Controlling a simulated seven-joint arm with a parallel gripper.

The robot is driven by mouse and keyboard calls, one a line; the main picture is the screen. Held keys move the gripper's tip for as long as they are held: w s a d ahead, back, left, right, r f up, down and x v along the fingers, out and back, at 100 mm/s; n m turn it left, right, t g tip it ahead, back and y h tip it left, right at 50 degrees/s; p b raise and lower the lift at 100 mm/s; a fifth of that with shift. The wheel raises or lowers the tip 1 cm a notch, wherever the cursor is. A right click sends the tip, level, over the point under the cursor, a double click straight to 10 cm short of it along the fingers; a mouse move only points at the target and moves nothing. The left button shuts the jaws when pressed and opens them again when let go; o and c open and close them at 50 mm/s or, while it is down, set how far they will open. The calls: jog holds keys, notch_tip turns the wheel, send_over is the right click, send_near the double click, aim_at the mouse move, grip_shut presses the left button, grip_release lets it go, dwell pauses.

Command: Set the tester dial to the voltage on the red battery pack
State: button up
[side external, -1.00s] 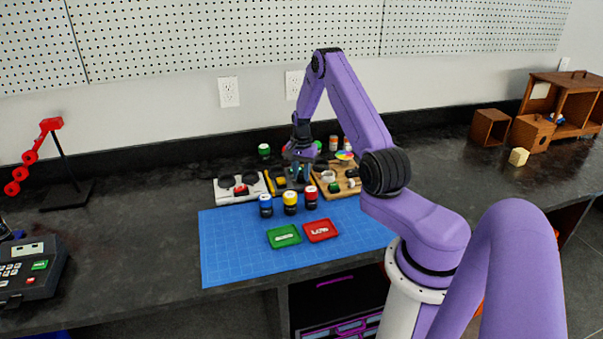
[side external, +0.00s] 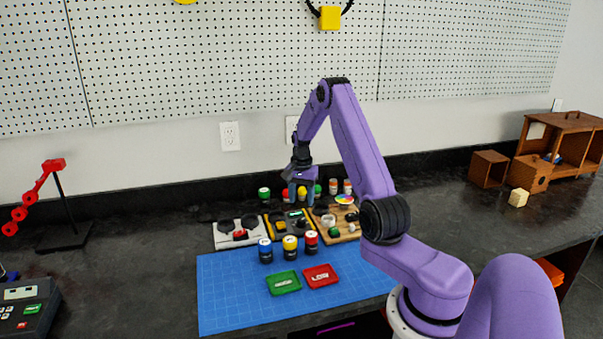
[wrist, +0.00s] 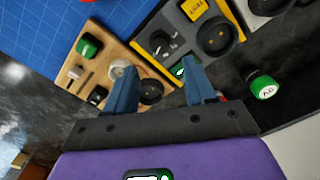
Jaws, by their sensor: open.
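My gripper (side external: 298,192) is open, pointing down above the back of the bench; nothing shows between its fingers. In the wrist view its two blue fingers (wrist: 158,78) hang over the grey board and the wooden board. The grey board with a yellow edge (side external: 290,222), which looks like the tester, lies behind the mat. In the wrist view it carries a round black dial (wrist: 217,37), a yellow label (wrist: 194,9) and small dark parts. Dial markings are unreadable. A small red object (side external: 240,235) sits on the white board; I cannot tell whether it is the battery pack.
A wooden board (side external: 341,230) lies right of the grey one, the white board (side external: 222,238) left. Several jars stand behind and before them.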

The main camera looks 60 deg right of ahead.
notch_tip(320, 180, up, 10)
jog(key=shift+f, duration=0.2)
jog(key=w+a+r+n, duration=0.1)
jog(key=a+r+n, duration=0.15)
jog(key=a, duration=0.55)
jog(key=w+a+r+n, duration=0.15)
jog(key=a+n, duration=0.25)
jog(key=a, duration=0.4)
jog(key=s+a+r+n, duration=0.1)
jog(key=s+a+n, duration=0.2)
jog(key=a, duration=0.4)
jog(key=s+a+n, duration=0.2)
jog(key=a+n, duration=0.2)
jog(key=a, duration=0.3)
jog(key=s+a+n, duration=0.7)
jog(key=s+a, duration=0.1)
jog(key=s, duration=0.3)
jog(key=s+n, duration=0.8)
jog(key=s, duration=0.7)
jog(key=shift+s+f, duration=0.15)
jog(key=shift+s, duration=0.15)
